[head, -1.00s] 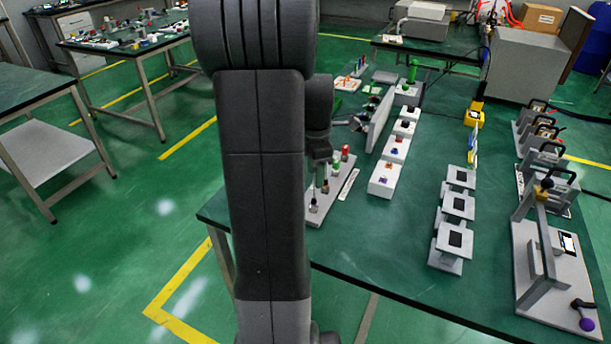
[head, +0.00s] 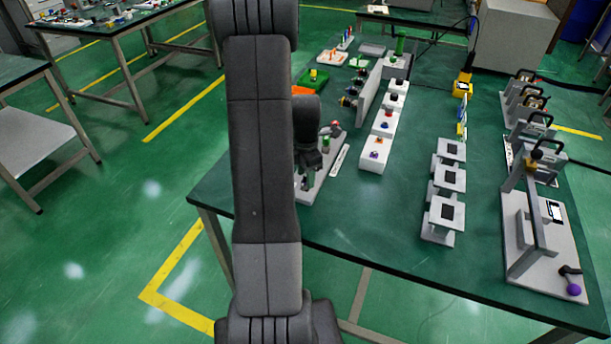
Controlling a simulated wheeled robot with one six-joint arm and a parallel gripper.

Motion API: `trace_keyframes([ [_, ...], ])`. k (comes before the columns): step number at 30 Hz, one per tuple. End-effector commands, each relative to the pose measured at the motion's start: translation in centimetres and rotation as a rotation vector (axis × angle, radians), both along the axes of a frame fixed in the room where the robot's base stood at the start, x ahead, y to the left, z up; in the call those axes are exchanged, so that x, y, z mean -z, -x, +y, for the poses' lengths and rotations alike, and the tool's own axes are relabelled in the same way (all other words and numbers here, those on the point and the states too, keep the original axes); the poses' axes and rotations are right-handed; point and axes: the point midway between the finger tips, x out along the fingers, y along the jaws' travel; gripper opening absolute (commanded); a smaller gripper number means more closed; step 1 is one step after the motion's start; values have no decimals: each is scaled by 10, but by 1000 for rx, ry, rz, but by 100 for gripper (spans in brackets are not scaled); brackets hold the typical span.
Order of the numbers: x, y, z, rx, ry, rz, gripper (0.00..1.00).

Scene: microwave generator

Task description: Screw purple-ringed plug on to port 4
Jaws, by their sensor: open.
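My gripper (head: 314,160) is small and dark in the head view, partly hidden behind my arm. It is open, low over the grey plug rack (head: 328,178) at the table's left edge. Plugs stand on the rack, among them a green one (head: 326,144) and a red one (head: 336,127). I cannot make out a purple ring; the gripper and arm cover part of the rack. A grey upright panel (head: 369,97) stands behind, with coloured connectors (head: 349,102) on its left side. Its port numbers cannot be read.
A row of white button boxes (head: 374,160) stands right of the rack. Grey stands with black pads (head: 440,212) and a lever press (head: 540,245) with a purple knob (head: 573,289) are further right. The green table top (head: 385,215) is clear between the boxes and stands.

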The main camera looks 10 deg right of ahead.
Motion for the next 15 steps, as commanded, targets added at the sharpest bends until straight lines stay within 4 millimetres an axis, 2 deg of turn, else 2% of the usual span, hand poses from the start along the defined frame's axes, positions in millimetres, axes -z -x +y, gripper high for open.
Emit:
trace_keyframes([
  [4,10,0,0,0,0,1,45],
  [13,12,0,0,0,0,-1,45],
  [14,12,0,0,0,0,-1,44],
  [15,12,0,0,0,0,-1,36],
])
